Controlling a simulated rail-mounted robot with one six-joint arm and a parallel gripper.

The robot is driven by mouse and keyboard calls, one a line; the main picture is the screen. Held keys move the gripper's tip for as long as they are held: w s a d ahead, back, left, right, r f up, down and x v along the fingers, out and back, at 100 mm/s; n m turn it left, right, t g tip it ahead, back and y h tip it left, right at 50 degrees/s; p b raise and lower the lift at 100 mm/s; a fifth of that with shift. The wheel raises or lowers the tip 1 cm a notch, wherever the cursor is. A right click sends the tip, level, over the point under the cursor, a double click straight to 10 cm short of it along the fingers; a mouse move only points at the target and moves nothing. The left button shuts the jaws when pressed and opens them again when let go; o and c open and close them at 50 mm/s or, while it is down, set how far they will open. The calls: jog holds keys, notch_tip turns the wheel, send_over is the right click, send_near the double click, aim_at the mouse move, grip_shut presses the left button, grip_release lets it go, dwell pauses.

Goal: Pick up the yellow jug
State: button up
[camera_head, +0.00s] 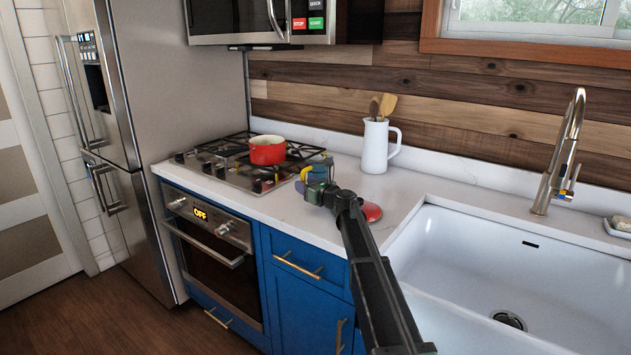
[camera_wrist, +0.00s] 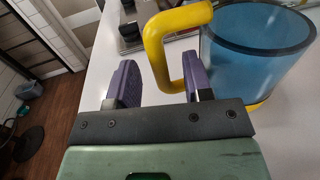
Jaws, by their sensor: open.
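The yellow jug has a see-through blue body (camera_wrist: 258,45) and a yellow handle (camera_wrist: 156,48). It stands on the white counter at the right of the wrist view. In the head view only a little of its yellow handle (camera_head: 305,173) and blue body shows, with my gripper (camera_head: 318,188) in front. In the wrist view my gripper (camera_wrist: 162,82) is open, with its two purple fingers apart. The upright part of the handle shows between the fingers, and the right finger overlaps its lower part. I cannot tell whether either finger touches it.
A red pot (camera_head: 267,150) stands on the stove (camera_head: 225,165) to the left. A white pitcher (camera_head: 376,146) with wooden utensils stands behind. A red item (camera_head: 371,211) lies beside my arm, partly hidden. The sink (camera_head: 480,262) and tap (camera_head: 563,150) are at right.

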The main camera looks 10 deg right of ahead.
jog(key=x, duration=0.3)
jog(key=shift+w+a+f, duration=0.1)
jog(key=shift+w+a, duration=0.15)
jog(key=shift+w, duration=0.05)
jog(key=shift+c, duration=0.4)
grip_shut()
